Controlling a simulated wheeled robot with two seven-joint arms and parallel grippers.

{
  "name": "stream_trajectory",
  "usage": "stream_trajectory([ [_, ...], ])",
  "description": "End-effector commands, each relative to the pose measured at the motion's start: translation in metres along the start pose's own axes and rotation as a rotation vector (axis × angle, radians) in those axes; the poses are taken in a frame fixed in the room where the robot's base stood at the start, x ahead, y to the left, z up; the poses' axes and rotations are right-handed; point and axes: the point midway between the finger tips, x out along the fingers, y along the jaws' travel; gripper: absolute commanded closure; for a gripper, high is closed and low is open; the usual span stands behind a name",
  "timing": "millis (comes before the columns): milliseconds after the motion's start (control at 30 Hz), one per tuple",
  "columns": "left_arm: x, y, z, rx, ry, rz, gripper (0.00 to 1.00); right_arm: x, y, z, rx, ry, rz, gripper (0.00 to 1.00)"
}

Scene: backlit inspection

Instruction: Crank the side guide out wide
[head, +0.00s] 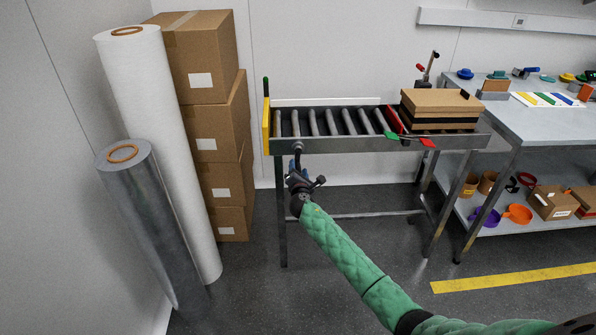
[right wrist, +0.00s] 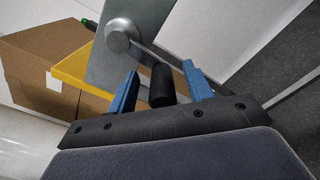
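The roller conveyor (head: 335,122) stands against the back wall, with a yellow guide plate (head: 266,126) upright at its left end. The yellow plate also shows in the right wrist view (right wrist: 84,68). A crank (head: 298,149) sits on the conveyor's front rail; in the right wrist view its round hub (right wrist: 122,34) and black handle (right wrist: 161,86) show. My right gripper (head: 303,176) is just below the crank. In the right wrist view its blue fingers (right wrist: 160,70) are open on either side of the handle, with gaps visible. My left gripper is out of view.
Flat cardboard boxes (head: 440,108) lie on the conveyor's right end, beside a red bar (head: 394,119) and red-green handles (head: 410,138). Stacked cartons (head: 205,75) and wrapped rolls (head: 160,140) stand left. A steel workbench (head: 540,118) is right. The floor before the conveyor is clear.

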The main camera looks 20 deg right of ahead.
Motion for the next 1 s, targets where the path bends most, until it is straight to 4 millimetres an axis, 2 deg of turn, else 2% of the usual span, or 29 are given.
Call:
stream_trajectory([
  [533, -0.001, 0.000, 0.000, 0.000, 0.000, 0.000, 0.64, -0.002, -0.001, -0.002, 0.000, 0.002, -0.001, 0.49],
  [1000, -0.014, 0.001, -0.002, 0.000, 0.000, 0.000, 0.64, -0.039, 0.000, -0.001, 0.000, 0.002, -0.001, 0.49],
])
